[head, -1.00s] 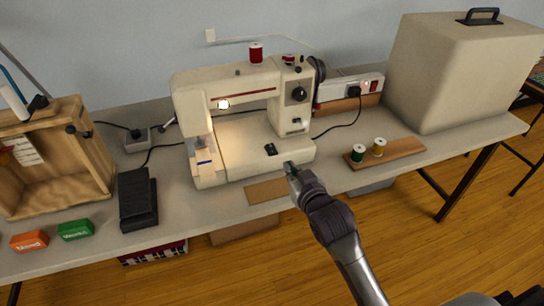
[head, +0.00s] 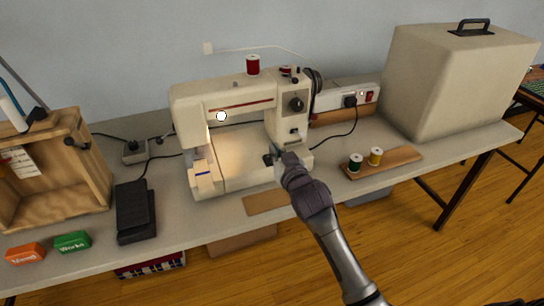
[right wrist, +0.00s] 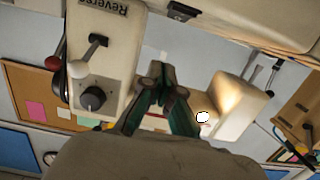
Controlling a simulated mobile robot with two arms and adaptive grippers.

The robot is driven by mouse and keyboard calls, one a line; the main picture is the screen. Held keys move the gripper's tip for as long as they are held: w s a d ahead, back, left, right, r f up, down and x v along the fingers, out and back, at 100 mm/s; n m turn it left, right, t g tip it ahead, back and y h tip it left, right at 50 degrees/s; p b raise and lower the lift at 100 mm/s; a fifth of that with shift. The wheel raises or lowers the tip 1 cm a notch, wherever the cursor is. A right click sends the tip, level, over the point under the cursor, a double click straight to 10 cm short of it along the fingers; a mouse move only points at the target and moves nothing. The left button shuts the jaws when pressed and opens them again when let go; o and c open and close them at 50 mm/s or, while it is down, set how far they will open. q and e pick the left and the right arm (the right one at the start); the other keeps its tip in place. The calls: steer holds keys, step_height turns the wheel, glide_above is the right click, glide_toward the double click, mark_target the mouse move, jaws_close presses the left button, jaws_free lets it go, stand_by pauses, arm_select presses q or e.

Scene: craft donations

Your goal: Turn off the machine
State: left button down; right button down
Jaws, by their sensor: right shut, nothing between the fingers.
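The cream sewing machine (head: 222,98) stands on the table with its work lamp (head: 221,116) lit. A small black switch (head: 268,160) sits on its base near the front right. My right gripper (head: 278,153) is shut and empty right beside that switch in the head view, partly covering it; I cannot tell if they touch. In the right wrist view, my shut fingertips (right wrist: 158,72) point toward the base, where the black switch (right wrist: 182,11) lies beyond them. A "Reverse" label, a lever (right wrist: 80,68) and a dark knob (right wrist: 92,96) show beside the fingers. My left gripper is not seen.
A power strip (head: 330,104) with a red switch (head: 370,96) lies behind the machine. A large cream case (head: 455,85) and thread spools on a wooden board (head: 405,160) stand right. A black foot pedal (head: 136,210) and wooden box (head: 85,150) are left.

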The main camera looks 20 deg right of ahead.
mark_target(269, 159)
steer(key=shift+w+f, duration=0.1)
steer(key=shift+w, duration=0.95)
steer(key=shift+w+a+f, duration=0.1)
steer(key=shift+w+f, duration=0.1)
steer(key=shift+f, duration=0.45)
steer(key=shift+w+f, duration=0.15)
steer(key=shift+f, duration=1.25)
